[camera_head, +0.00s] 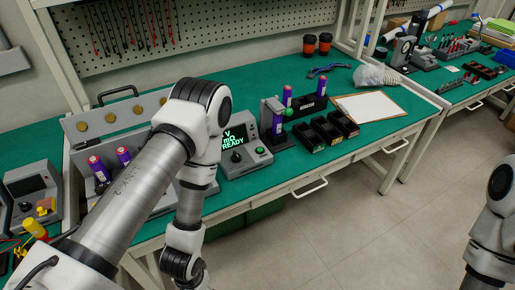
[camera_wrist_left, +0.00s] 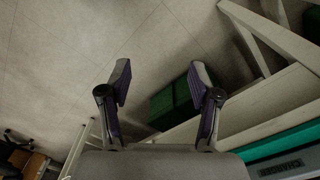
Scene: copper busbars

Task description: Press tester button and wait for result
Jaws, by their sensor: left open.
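The tester (camera_head: 246,163) is a grey box on the green bench. Its screen (camera_head: 235,139) shows "V", "mΩ" and "READY" in green. A dark knob (camera_head: 236,157) and a green button (camera_head: 260,150) are on its front panel. A stand (camera_head: 271,113) right of the tester holds a purple cell (camera_head: 277,124). My left arm passes in front of the bench, left of the tester, and bends down past its front edge. In the left wrist view my left gripper (camera_wrist_left: 160,85) is open and empty, over the floor. My right gripper is out of view.
A grey charger case (camera_head: 82,128) with purple cells (camera_head: 98,168) is left of the tester, partly hidden by my arm. Black bins (camera_head: 326,130) and a white board (camera_head: 369,106) lie to the right. A green box (camera_wrist_left: 180,98) is under the bench. Floor in front is clear.

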